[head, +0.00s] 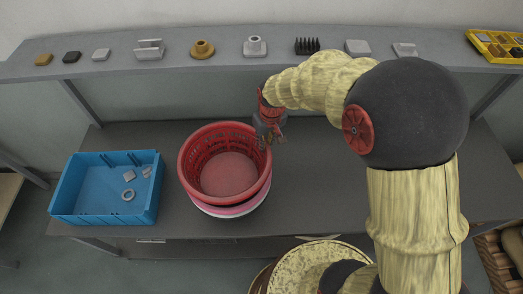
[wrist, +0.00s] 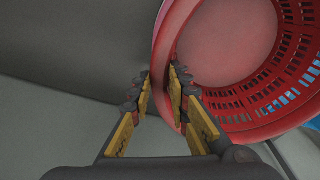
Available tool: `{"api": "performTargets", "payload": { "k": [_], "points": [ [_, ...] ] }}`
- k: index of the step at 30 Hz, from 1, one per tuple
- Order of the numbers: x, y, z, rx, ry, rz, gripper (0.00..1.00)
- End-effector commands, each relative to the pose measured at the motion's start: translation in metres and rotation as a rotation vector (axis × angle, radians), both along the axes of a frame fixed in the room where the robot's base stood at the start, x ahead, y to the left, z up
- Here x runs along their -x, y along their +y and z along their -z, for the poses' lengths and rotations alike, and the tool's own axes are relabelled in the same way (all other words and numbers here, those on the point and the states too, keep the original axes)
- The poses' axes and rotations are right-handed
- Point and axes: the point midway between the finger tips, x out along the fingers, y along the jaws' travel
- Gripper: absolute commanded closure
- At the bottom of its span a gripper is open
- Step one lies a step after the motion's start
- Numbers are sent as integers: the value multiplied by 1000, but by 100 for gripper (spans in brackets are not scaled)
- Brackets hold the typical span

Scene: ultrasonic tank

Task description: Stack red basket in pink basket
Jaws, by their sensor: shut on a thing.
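The red basket (head: 225,170) is round with slotted walls and sits over the pink basket (head: 230,211) on the dark bench. Only a pink and white rim of the pink basket shows below the red one, so how deep the red basket sits is hidden. My gripper (head: 268,140) is at the right rim of the red basket. In the wrist view, my gripper (wrist: 163,98) has its fingers on both sides of the wall of the red basket (wrist: 225,45), shut on it.
A blue crate (head: 107,210) with a few small grey parts stands to the left. A shelf (head: 225,62) behind holds several small parts and a yellow tray (head: 495,46). The bench right of the baskets (head: 325,185) is clear.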

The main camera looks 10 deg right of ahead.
Motion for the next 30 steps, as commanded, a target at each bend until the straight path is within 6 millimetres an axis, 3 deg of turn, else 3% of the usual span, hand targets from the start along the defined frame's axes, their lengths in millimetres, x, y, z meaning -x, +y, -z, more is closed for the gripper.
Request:
{"api": "performTargets", "payload": {
  "k": [11,27,28,30],
  "points": [
    [0,0,38,0,-1,0,100],
    [-1,0,47,-1,-2,0,100],
    [0,0,47,0,-1,0,81],
    [0,0,46,0,-1,0,77]
  ]
}}
